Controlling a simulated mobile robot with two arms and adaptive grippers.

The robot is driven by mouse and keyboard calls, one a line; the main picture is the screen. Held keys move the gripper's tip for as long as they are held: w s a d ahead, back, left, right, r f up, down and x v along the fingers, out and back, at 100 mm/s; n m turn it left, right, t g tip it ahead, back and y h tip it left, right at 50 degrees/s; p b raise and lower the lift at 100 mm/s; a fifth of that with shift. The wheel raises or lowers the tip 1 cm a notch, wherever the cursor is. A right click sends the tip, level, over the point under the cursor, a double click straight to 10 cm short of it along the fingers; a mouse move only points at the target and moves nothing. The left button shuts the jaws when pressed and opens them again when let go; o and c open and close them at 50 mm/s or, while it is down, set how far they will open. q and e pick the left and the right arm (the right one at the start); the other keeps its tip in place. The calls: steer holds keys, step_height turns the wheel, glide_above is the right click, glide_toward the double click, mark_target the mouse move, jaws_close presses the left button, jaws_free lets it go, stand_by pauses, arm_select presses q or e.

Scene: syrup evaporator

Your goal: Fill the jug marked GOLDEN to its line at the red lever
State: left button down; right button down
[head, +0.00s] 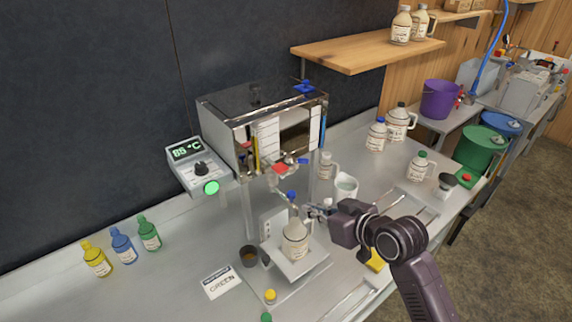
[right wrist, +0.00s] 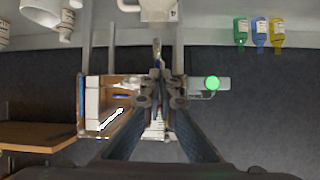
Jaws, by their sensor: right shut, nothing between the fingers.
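A cream jug (head: 295,240) with a label stands upright on a small metal stand (head: 303,268) below the front of the evaporator (head: 252,130). Its label is too small to read, so I cannot tell if it is marked GOLDEN. The red lever (head: 280,168) is at the evaporator's lower front, beside a blue lever (head: 303,161). My right gripper (head: 312,209) is shut and empty, just above and right of the jug. In the right wrist view its fingers (right wrist: 158,82) are together, with a pale jug-like body (right wrist: 158,8) at the top edge. My left gripper is not in view.
A control box (head: 200,168) reads 85 °C. A white pitcher (head: 346,188) and several jugs stand to the right. Yellow, blue and green bottles (head: 149,234) stand at left.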

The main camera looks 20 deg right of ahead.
step_height(320, 180, up, 13)
steer(key=w+n+t+y, duration=0.1)
steer(key=w+t, duration=0.1)
steer(key=shift+d+t+y, duration=0.15)
steer(key=shift+t+y, duration=0.15)
steer(key=p, duration=0.4)
glide_above(275, 164)
steer(key=s+d, duration=0.2)
steer(key=s, duration=0.1)
step_height(275, 164, down, 2)
steer(key=f, duration=0.4)
steer(key=shift+s+f, duration=0.3)
steer(key=shift+s, duration=0.1)
